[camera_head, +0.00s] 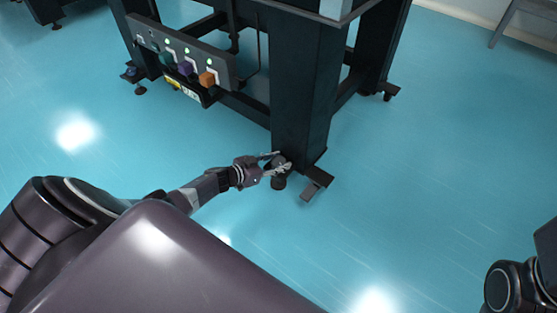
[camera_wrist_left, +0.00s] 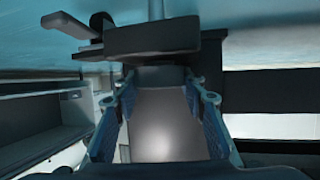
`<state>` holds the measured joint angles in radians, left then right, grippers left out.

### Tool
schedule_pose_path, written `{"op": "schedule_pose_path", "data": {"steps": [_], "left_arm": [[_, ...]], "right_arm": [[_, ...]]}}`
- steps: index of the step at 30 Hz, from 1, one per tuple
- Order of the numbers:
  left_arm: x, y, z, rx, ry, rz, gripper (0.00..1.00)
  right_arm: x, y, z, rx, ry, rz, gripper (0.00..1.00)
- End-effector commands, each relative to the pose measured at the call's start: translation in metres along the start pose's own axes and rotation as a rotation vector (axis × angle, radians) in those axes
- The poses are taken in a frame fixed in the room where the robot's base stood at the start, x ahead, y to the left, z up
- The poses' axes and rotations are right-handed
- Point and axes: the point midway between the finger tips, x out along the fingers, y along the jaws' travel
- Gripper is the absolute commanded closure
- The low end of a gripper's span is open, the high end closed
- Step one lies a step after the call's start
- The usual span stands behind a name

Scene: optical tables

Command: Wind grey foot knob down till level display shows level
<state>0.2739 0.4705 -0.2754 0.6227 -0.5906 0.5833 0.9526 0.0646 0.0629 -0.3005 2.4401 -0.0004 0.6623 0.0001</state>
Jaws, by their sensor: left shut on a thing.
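The foot knob (camera_head: 280,159) is a small dark grey piece at the foot of the near table leg (camera_head: 300,100), partly hidden by my fingers. My left gripper (camera_head: 279,165) is shut on it from the left, low near the floor. In the left wrist view, my two fingers (camera_wrist_left: 160,82) close around the dark knob (camera_wrist_left: 160,74), just under a dark block. I cannot tell which part is the level display, and no reading is legible. My right gripper is out of view.
A dark panel (camera_head: 180,58) on the table frame carries green lights and teal, purple and orange pieces, with a small label (camera_head: 190,94) below. A bracket (camera_head: 317,183) sticks out right of the leg. The blue floor (camera_head: 430,170) is clear to the right.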

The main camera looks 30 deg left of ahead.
Motion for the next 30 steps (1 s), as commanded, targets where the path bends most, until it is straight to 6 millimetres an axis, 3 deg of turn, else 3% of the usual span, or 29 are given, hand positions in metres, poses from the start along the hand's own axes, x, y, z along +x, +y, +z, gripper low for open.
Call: {"op": "schedule_pose_path", "data": {"steps": [11,12,13,23,30], "left_arm": [[0.0,-0.002,0.0,0.002,-0.001,-0.001,0.86],[0.0,-0.002,0.0,0.002,-0.001,-0.001,0.57],[0.0,-0.001,0.0,0.002,0.0,-0.001,0.54],[-0.001,-0.001,0.0,0.002,0.0,0.001,0.53],[-0.018,-0.002,0.002,0.004,-0.001,0.0,0.53]], "right_arm": [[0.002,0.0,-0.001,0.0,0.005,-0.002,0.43],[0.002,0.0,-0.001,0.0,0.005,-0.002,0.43],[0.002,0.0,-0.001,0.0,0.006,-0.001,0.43],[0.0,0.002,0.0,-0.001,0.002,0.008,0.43],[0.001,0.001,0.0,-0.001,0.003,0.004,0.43]]}}
